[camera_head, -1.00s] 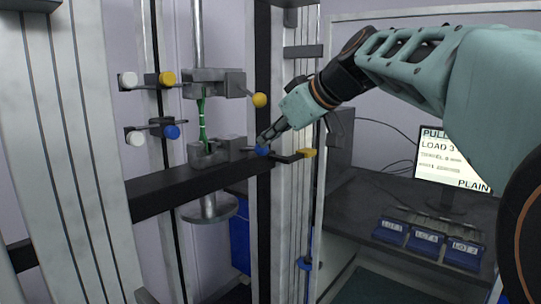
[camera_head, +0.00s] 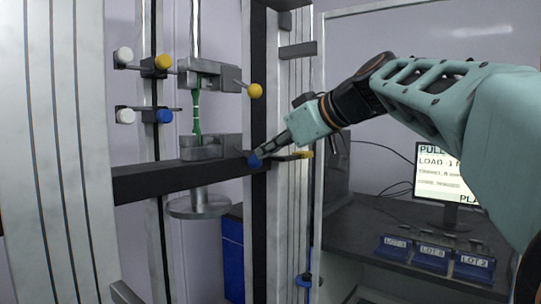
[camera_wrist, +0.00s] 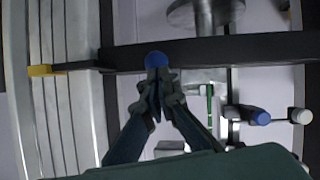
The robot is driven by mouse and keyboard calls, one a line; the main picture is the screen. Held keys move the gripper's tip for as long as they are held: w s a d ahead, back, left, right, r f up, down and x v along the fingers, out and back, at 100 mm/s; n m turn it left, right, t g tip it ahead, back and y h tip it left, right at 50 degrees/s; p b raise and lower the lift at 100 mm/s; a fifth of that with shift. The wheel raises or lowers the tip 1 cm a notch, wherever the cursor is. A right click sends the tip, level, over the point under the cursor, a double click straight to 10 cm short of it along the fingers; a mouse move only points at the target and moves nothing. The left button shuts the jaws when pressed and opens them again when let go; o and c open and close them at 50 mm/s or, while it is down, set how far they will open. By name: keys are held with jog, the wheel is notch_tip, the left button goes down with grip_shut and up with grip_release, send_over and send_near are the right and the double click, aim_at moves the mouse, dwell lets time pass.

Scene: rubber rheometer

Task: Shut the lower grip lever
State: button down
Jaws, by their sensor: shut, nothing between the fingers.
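The lower grip (camera_head: 205,148) is a grey metal clamp on the dark crossbeam. Its lever ends in a blue ball knob (camera_head: 254,160) on the right, tilted a little down. My gripper (camera_head: 268,153) is shut, with its tips right at this knob. In the wrist view the blue knob (camera_wrist: 156,60) sits just beyond the closed fingertips (camera_wrist: 160,76); whether they touch it I cannot tell. A green specimen (camera_head: 197,112) runs from the upper grip (camera_head: 203,72) down to the lower grip. The upper lever has a yellow knob (camera_head: 255,90).
The dark crossbeam (camera_head: 145,186) runs under the lower grip, and a frame column (camera_head: 293,215) stands close to my gripper. White, yellow and blue knobs (camera_head: 163,62) are at the left. A monitor (camera_head: 440,175) and blue lot trays (camera_head: 430,256) are on the right bench.

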jog(key=shift+f+b, duration=0.45)
jog(key=shift+f, duration=0.1)
jog(key=shift+s, duration=0.1)
dwell(0.4)
